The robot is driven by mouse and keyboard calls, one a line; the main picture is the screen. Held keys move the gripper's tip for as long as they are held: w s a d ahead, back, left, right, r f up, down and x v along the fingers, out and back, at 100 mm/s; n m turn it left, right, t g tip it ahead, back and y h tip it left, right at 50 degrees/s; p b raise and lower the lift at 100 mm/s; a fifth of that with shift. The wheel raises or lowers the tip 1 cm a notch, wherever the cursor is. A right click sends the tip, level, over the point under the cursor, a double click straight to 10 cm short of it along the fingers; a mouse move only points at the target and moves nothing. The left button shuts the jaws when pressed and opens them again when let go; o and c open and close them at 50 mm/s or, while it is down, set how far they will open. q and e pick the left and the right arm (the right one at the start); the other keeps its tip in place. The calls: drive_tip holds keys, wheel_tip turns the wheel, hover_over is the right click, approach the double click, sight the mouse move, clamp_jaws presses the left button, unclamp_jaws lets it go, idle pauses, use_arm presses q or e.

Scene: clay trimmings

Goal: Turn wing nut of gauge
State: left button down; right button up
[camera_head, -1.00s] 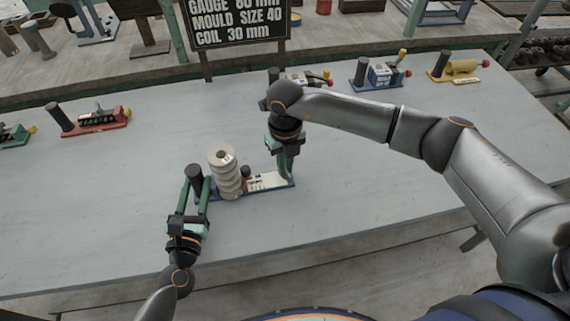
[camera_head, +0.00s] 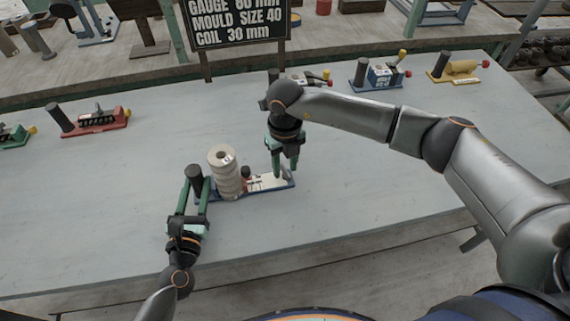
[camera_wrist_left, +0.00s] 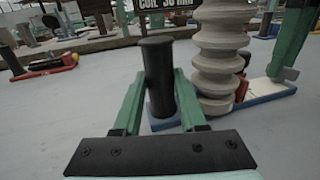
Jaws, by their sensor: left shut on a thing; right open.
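The gauge (camera_head: 262,184) stands on the table with a blue base, a white plate, a dark upright post and a ribbed grey clay coil stack (camera_head: 224,172). My left gripper (camera_head: 195,188) is shut on the dark post (camera_head: 194,177) at the gauge's left end. The left wrist view shows the post (camera_wrist_left: 158,75) between the green fingers, with the clay stack (camera_wrist_left: 219,50) to its right. My right gripper (camera_head: 284,173) is open over the right end of the gauge, fingers pointing down. A small grey piece, possibly the wing nut (camera_head: 285,174), shows beside its fingertips.
A sign (camera_head: 238,24) stands behind the table. A red gauge (camera_head: 95,122) sits at the left; a blue gauge (camera_head: 378,73) and a yellow gauge (camera_head: 459,67) sit at the back right. The table (camera_head: 370,180) is clear right of my right gripper.

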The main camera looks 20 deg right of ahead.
sight(285, 169)
wheel_tip(285, 169, up, 12)
idle(0.4)
drive_tip(key=shift+f, duration=0.1)
use_arm(q)
drive_tip(key=shift+c, duration=1.9)
unclamp_jaws()
